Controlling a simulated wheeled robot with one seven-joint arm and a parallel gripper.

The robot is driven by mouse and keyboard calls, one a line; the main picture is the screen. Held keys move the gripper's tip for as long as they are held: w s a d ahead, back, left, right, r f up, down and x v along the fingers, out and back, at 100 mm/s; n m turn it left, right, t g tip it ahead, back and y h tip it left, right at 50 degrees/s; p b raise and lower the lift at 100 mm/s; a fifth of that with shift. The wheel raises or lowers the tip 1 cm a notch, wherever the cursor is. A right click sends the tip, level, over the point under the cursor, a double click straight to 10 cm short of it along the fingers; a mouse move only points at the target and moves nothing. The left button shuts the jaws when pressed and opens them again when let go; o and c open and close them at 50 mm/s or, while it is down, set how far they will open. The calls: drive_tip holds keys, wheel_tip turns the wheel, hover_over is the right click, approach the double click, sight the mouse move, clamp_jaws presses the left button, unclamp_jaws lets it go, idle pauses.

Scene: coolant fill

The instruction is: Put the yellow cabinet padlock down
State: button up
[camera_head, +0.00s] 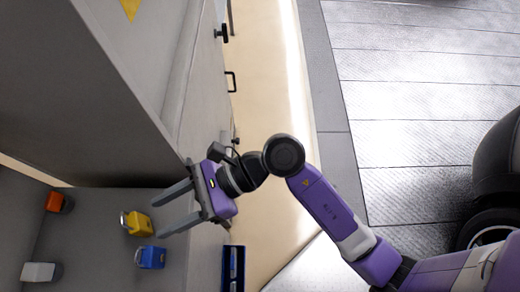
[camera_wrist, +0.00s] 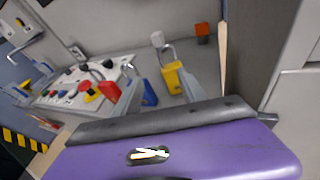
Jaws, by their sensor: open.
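The yellow padlock (camera_head: 138,224) rests on the grey worktop, just beyond my fingertips in the head view. Its metal shackle points left, away from my gripper. My gripper (camera_head: 158,218) is open and empty, its two fingers pointing at the padlock. In the wrist view, the yellow padlock (camera_wrist: 174,78) shows by the tip of the right finger, with the fingers of my gripper (camera_wrist: 157,72) apart. I cannot tell whether that finger touches it.
A blue padlock (camera_head: 151,258) lies close beside the yellow one. An orange-red block (camera_head: 54,202) and a white block (camera_head: 38,272) stand farther left. A red padlock (camera_wrist: 107,90) and a button panel (camera_wrist: 75,88) show in the wrist view. A grey cabinet wall (camera_head: 75,80) rises above the worktop.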

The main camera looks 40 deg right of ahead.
drive_tip(key=s+d+r+m+t+y, duration=0.2)
drive_tip(key=s+r+m+t+y, duration=0.2)
drive_tip(key=s+r+m, duration=0.45)
drive_tip(key=d+r+m+t+h, duration=0.2)
drive_tip(key=d+m+t+h, duration=0.5)
drive_tip(key=m, duration=1)
drive_tip(key=s+d+f+m+h, duration=0.4)
drive_tip(key=d+m, duration=0.3)
drive_tip(key=m, duration=0.5)
drive_tip(key=s+d+f+m+h, duration=0.5)
drive_tip(key=s+d+m+h, duration=0.1)
drive_tip(key=m, duration=0.5)
drive_tip(key=shift+d+f+m+g+h, duration=0.25)
drive_tip(key=shift+d+m+g+h, duration=0.2)
drive_tip(key=shift+d, duration=0.25)
drive_tip(key=shift+c, duration=0.2)
